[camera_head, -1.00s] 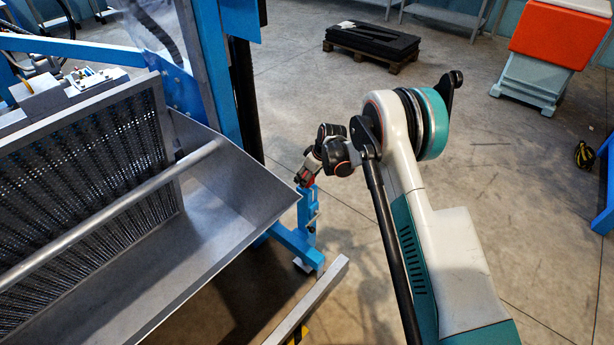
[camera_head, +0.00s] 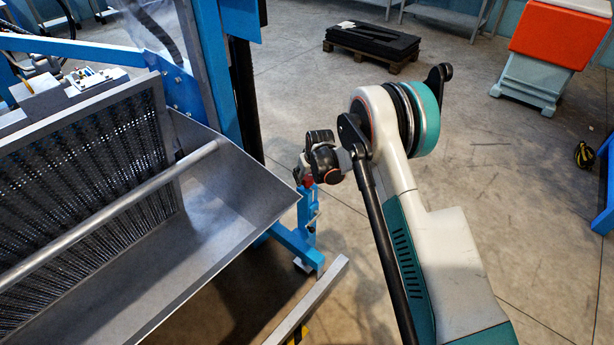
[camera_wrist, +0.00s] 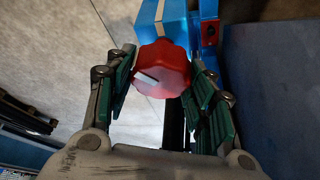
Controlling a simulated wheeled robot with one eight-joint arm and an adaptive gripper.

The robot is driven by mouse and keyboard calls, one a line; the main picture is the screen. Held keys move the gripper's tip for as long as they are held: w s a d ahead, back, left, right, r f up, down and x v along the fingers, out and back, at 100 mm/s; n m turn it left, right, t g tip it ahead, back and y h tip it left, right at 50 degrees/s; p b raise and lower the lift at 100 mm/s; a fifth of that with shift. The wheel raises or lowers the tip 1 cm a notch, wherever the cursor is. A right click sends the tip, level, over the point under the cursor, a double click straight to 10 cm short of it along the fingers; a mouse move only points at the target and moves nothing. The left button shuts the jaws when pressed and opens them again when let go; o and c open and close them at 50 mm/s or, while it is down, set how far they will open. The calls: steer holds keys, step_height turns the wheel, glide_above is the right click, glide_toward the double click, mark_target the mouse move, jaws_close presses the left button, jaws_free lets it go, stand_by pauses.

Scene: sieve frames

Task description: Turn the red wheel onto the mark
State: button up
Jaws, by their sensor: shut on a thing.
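The red wheel (camera_wrist: 172,65) is a lobed knob with a white line (camera_wrist: 147,78) on its face. That line points to the left in the wrist view, slightly upward. The wheel sits at the end of a blue bracket (camera_wrist: 178,22), which carries a white stripe (camera_wrist: 160,10) at the top; the stripe runs up and down and is not lined up with the wheel's line. My gripper (camera_wrist: 161,62) is shut on the red wheel, one green-padded finger on each side. In the head view the red wheel (camera_head: 307,182) shows only as a small patch beside my gripper, on top of the blue post (camera_head: 308,208).
A grey metal trough (camera_head: 235,185) with a perforated screen (camera_head: 90,175) stands left of my gripper. A blue upright (camera_head: 215,70) rises behind it. A grey beam (camera_head: 310,300) lies low in front.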

steer(key=m+h, duration=0.1)
steer(key=m, duration=0.3)
steer(key=shift+m+h, duration=0.3)
steer(key=shift+h, duration=0.1)
steer(key=shift+m+h, duration=0.6)
steer(key=shift+m, duration=1.3)
steer(key=o, duration=1)
steer(key=v, duration=1.2)
steer(key=shift+s+a, duration=0.1)
